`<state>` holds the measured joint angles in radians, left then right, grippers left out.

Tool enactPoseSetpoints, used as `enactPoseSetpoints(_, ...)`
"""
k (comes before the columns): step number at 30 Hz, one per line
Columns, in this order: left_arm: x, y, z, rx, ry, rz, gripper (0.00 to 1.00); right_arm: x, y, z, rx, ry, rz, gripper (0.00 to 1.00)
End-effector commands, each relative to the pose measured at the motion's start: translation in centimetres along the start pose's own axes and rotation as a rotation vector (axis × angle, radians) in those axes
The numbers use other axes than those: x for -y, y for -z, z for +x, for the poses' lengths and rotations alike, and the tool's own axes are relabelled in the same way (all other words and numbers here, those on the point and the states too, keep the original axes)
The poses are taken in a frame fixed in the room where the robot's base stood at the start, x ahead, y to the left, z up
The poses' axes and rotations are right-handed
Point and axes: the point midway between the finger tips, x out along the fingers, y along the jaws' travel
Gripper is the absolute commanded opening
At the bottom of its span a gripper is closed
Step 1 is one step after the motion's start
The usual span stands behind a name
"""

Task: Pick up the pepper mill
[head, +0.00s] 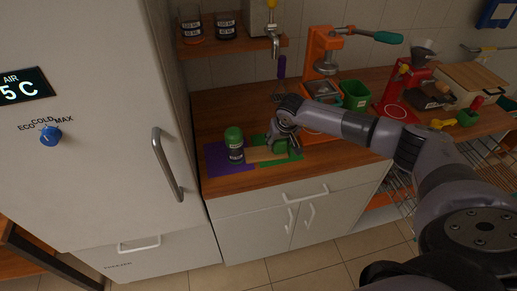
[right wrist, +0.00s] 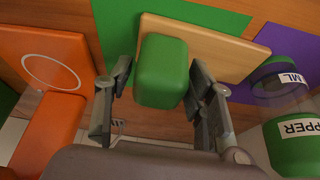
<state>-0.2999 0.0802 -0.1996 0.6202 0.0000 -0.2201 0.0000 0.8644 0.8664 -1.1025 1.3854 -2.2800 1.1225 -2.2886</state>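The pepper mill (head: 234,140) has a green top and a dark, labelled body. It stands upright on a purple mat at the left of the counter. In the right wrist view its green cap (right wrist: 295,148), lettered "PPER", is cut off at the lower right. My right gripper (head: 278,136) is right of the mill, over a wooden board. In the right wrist view my right gripper (right wrist: 160,92) is open, its fingers on both sides of a green block (right wrist: 162,70), with small gaps visible. The mill is outside the fingers. My left gripper is not in view.
An orange press (head: 318,50), a green bin (head: 355,95) and a red machine (head: 402,92) stand to the right. The fridge (head: 90,120) is left; a shelf with jars (head: 228,27) is above.

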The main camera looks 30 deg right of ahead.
Motion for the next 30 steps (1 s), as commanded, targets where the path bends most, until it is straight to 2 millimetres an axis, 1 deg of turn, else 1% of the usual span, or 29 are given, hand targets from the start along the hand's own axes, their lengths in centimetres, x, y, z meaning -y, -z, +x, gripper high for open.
enactPoseSetpoints(1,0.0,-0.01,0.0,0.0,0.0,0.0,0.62,-0.01,0.02,-0.02,0.0,0.0,0.0,0.44)
enactPoseSetpoints(2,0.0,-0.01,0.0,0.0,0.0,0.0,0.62,-0.01,0.02,-0.02,0.0,0.0,0.0,0.42)
enactPoseSetpoints(21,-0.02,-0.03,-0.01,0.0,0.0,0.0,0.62,-0.01,0.04,-0.05,-0.001,0.0,0.0,0.0)
enactPoseSetpoints(30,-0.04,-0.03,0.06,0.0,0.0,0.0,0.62,0.03,0.24,-0.29,-0.003,0.002,0.001,0.0)
